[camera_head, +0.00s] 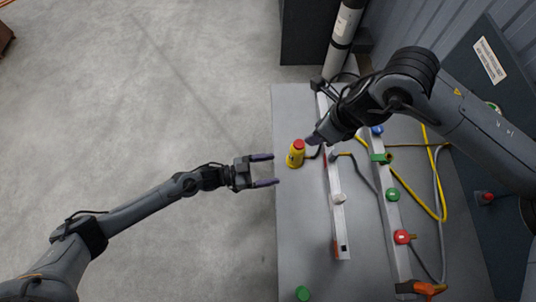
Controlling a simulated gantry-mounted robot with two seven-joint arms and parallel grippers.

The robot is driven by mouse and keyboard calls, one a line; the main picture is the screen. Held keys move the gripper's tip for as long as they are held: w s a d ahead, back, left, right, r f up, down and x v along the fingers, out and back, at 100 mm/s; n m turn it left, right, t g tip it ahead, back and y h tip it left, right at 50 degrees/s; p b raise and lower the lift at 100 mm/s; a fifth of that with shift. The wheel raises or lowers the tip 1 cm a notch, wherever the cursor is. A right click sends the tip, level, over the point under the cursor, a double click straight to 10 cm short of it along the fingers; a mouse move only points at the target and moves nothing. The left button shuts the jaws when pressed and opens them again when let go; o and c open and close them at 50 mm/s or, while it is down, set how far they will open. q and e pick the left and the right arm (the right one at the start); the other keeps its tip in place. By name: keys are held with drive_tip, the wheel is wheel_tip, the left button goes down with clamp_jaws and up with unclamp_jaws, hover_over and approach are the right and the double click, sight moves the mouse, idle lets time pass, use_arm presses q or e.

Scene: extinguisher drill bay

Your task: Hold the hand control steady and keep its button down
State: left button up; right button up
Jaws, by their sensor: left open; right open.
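The hand control (295,157) is a small yellow unit with a red button (298,144) on top. It stands upright near the left edge of the grey table (297,215). My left gripper (275,169) is open and empty, its two fingers pointing right toward the hand control, just short of it. My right gripper (312,141) comes in from the upper right, with its fingertips close to the red button on its right side. I cannot tell whether the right fingertips touch the button. The gap between the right fingers does not show.
Two pale rails (340,220) run along the table. The right one carries green, red and blue knobs (392,194). Yellow and grey hoses (436,212) lie at the right. A green knob (303,293) sits at the front edge. A white cylinder (342,40) stands behind. Open floor lies left.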

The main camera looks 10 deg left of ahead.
sight(302, 151)
use_arm(q)
drive_tip(key=shift+m, duration=0.4)
drive_tip(key=w+r, duration=0.3)
drive_tip(key=shift+w+d, duration=0.1)
drive_tip(key=shift+w, duration=0.15)
drive_tip(key=x, duration=0.9)
drive_tip(key=shift+w+d, duration=0.15)
drive_tip(key=shift+d, duration=0.25)
drive_tip(key=shift+c, duration=0.2)
